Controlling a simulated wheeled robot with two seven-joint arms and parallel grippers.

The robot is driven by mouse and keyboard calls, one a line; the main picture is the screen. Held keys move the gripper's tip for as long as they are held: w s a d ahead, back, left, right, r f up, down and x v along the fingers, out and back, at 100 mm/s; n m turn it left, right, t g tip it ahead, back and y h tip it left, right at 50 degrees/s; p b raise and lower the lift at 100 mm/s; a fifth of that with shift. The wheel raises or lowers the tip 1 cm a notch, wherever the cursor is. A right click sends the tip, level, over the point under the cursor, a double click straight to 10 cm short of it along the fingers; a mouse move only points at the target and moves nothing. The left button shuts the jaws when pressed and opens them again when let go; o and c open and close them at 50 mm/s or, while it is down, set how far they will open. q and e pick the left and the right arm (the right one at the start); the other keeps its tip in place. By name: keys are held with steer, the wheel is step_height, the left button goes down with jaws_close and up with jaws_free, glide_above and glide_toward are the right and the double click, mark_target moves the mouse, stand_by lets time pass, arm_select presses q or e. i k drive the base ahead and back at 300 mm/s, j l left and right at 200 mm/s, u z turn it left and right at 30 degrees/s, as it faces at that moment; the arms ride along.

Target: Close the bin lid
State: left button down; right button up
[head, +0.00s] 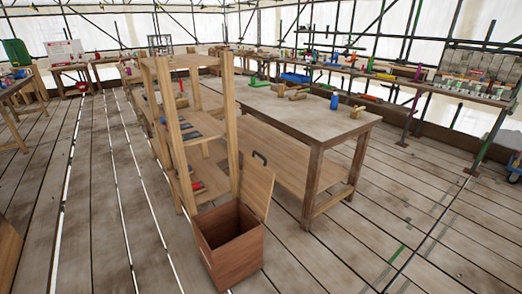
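A brown wooden bin (235,260) stands on the plank floor at the lower middle of the head view. Its top is open and the inside looks empty as far as I can see. The lid (257,187) is a lighter wooden panel, raised nearly upright at the bin's back right edge. A dark handle (260,157) sits near the lid's upper edge. Neither of my grippers shows in the head view.
A wooden shelf rack (228,125) stands close behind the bin. A large workbench (300,120) with tools and a blue object (334,101) is behind and right of it. The plank floor (370,250) right of the bin and in front is clear.

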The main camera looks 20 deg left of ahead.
mark_target(257, 181)
steer(key=i+l+u, duration=0.8)
steer(key=l+u, duration=0.15)
